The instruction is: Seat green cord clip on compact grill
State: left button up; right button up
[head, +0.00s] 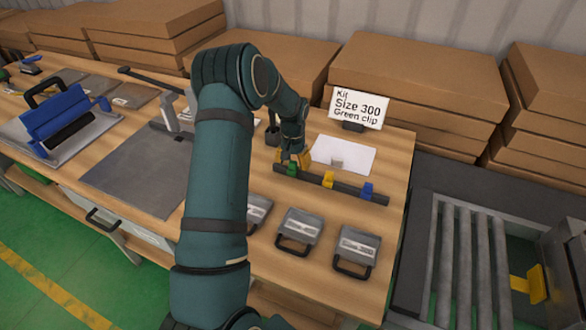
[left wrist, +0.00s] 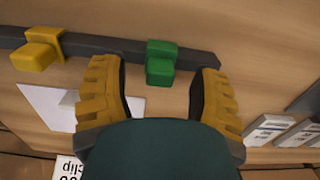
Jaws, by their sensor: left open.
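The green cord clip (head: 292,170) sits at the left end of a dark rail (head: 345,192) on the bench. My left gripper (head: 293,158) is open, with its yellow fingers low over that end of the rail. In the left wrist view, the green clip (left wrist: 162,63) shows between the spread fingers, with a gap on each side. Several small grey grills with black handles lie in front of the rail, including a middle one (head: 299,228) and a right one (head: 357,246); my arm partly covers the leftmost one (head: 258,210). My right gripper is not in view.
A yellow clip (head: 328,179) and a blue clip (head: 367,190) share the rail. A sign (head: 357,107) reads "Kit Size 300 Green clip". A white sheet (head: 343,152) lies behind the rail.

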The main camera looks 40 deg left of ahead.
pick_arm(q)
jog(key=shift+f, duration=0.1)
jog(key=shift+c, duration=0.2)
jog(key=c, duration=0.9)
